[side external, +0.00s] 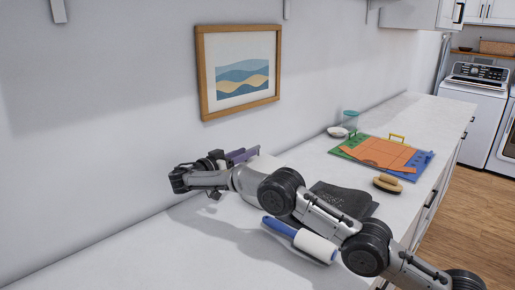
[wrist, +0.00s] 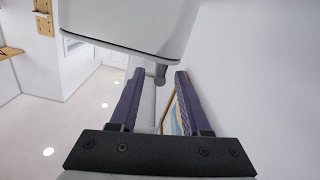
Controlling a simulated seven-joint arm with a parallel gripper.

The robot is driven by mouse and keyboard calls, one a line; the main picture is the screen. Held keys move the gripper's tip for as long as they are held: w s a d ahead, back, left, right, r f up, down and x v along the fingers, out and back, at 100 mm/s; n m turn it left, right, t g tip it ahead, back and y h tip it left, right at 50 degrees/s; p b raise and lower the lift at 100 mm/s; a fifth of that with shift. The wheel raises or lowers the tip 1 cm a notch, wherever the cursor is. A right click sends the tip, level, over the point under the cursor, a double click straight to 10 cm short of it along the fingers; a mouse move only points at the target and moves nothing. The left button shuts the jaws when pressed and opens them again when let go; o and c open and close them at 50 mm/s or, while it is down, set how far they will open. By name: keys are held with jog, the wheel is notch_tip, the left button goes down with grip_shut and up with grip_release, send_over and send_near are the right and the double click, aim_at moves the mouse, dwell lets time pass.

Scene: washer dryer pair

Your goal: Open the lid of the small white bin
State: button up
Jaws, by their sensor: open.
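My gripper (side external: 243,155) is over the back of the white counter, close to the wall, with its purple fingers pointing right. In the wrist view my gripper (wrist: 158,76) is open, with a gap between its two purple fingers. A large white rounded body with a dark line along its edge, seemingly the small white bin (wrist: 130,22), fills the top of that view, close to the fingertips. A small grey part (wrist: 159,74) shows between the fingertips; I cannot tell whether they touch it.
A blue-handled lint roller (side external: 312,244), a dark folded cloth (side external: 345,199) and a wooden brush (side external: 387,184) lie on the counter (side external: 110,258). Farther back are coloured boards (side external: 385,155) and a small bowl (side external: 337,132). A framed picture (side external: 240,70) hangs on the wall.

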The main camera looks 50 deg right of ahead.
aim_at(258, 147)
jog(key=shift+d, duration=3.2)
grip_shut()
